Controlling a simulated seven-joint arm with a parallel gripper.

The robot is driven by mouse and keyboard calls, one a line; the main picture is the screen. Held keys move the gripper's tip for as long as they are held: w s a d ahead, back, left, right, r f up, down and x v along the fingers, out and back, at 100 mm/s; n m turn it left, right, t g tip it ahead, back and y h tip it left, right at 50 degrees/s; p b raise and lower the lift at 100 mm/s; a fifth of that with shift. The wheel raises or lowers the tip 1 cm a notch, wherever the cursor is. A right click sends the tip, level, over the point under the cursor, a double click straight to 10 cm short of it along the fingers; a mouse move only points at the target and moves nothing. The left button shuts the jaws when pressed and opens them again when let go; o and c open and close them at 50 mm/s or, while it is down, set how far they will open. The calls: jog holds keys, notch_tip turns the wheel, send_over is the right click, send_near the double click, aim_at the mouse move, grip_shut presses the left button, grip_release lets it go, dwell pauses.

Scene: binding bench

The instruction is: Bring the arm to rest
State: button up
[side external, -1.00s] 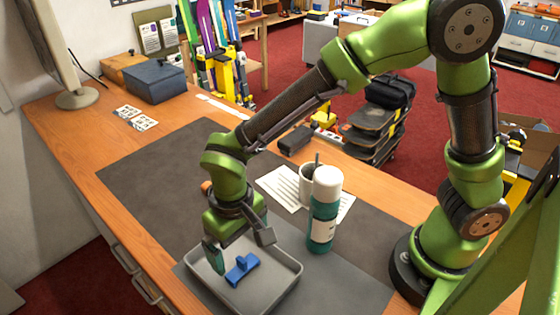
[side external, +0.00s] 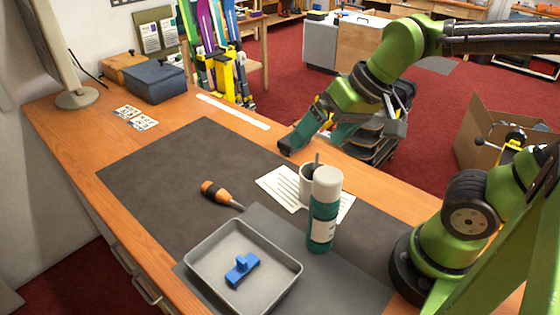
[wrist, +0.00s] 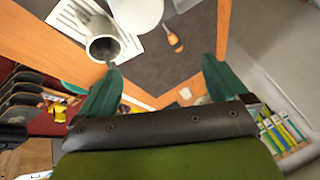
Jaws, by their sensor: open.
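My gripper (side external: 312,143) is open and empty. In the side view it hangs over the bench's far edge, behind the mug and bottle, with its green fingers pointing down and left. The wrist view shows both fingertips spread apart (wrist: 162,70) with nothing between them. A blue part (side external: 242,268) lies in the grey tray (side external: 205,246) at the front of the bench, well clear of my gripper.
A white-capped green bottle (side external: 323,215), a mug (side external: 307,182) and a sheet of paper (side external: 276,186) stand between tray and gripper. An orange-handled screwdriver (side external: 218,194) lies on the dark mat (side external: 170,175). A blue box (side external: 155,82) is at the back left.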

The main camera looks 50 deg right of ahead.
jog(key=shift+s+d+r+m+t+h, duration=0.15)
jog(key=shift+s+d+t, duration=0.25)
jog(key=shift+s+d, duration=0.25)
jog(key=shift+s+d+r+m+t+h, duration=0.15)
jog(key=shift+s+d+t, duration=0.25)
jog(key=shift+d, duration=0.35)
